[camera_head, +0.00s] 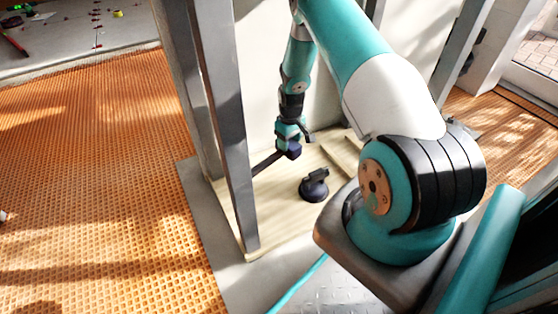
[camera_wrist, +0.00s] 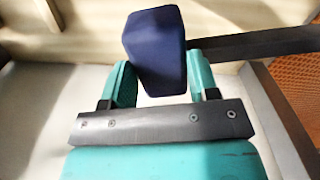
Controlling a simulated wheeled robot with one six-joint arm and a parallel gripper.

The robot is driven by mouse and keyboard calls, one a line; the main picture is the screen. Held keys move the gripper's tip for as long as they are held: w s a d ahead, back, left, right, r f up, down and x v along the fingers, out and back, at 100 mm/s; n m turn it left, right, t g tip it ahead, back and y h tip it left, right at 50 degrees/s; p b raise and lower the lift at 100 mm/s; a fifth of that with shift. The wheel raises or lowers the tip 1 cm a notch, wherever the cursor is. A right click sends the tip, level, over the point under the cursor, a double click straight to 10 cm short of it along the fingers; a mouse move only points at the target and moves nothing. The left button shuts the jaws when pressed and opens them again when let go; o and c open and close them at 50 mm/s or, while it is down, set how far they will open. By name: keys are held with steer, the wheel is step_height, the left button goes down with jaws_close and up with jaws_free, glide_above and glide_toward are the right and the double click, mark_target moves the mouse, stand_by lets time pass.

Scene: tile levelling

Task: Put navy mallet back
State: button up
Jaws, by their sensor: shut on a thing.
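The navy mallet shows as a dark blue block (camera_wrist: 155,52) between the two teal fingers of my gripper (camera_wrist: 161,72) in the wrist view. My gripper is shut on it. In the head view the navy block (camera_head: 293,151) hangs at the tip of my gripper (camera_head: 288,139), above the pale wooden board (camera_head: 275,215). A dark bar (camera_wrist: 255,42) runs to the right from behind the block; I cannot tell whether it is joined to the mallet. The rest of the mallet is hidden.
A black suction-cup tool (camera_head: 314,187) stands on the board, right of and below my gripper. A grey upright post (camera_head: 222,120) rises close on the left. Orange grid flooring (camera_head: 100,180) lies beyond it. Small items lie on the far grey floor (camera_head: 70,40).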

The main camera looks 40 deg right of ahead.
mark_target(279, 152)
steer(key=shift+n, duration=0.6)
steer(key=a, duration=0.1)
steer(key=a+f+b, duration=0.1)
steer(key=a, duration=0.1)
steer(key=a+f, duration=0.1)
steer(key=shift+w+a+f+b, duration=0.1)
steer(key=shift+a+f+b, duration=0.1)
steer(key=shift+a+b, duration=0.2)
step_height(279, 152, down, 6)
steer(key=b, duration=0.6)
steer(key=shift+d+f, duration=0.1)
steer(key=shift+f, duration=0.15)
steer(key=shift+f+b, duration=0.3)
steer(key=shift+f, duration=0.2)
steer(key=o, duration=1.4)
step_height(279, 152, up, 17)
steer(key=p, duration=1)
steer(key=shift+r, duration=0.2)
